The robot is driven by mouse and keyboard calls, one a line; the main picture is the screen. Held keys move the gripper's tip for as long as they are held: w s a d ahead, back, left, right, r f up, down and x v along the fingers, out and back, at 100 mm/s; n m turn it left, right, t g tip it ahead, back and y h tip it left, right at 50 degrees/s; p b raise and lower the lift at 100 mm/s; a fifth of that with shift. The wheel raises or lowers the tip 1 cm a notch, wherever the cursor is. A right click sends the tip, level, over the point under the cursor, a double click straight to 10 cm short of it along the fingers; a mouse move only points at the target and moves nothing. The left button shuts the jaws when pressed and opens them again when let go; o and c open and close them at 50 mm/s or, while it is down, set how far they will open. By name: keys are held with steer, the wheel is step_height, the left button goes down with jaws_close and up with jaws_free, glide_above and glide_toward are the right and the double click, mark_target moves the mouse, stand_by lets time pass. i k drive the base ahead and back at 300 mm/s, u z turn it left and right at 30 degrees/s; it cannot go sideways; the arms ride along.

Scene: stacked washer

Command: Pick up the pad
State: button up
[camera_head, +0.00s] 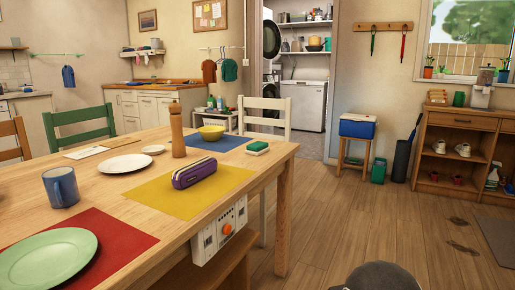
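A small pad (257,147) with a green top and a pale lower layer lies flat on the wooden table (140,147), near its far right corner. It is just right of the blue placemat (219,142), with bare wood around it. Nothing covers it. My gripper is not in view, so its opening and its place relative to the pad do not show.
A yellow bowl (211,132), a wooden pepper mill (177,132) and a purple case (194,172) stand left of the pad. A white chair (264,105) is behind the table.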

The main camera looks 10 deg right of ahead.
mark_target(256, 148)
steer(key=z, duration=0.65)
steer(key=i, duration=1.6)
steer(key=u, duration=0.2)
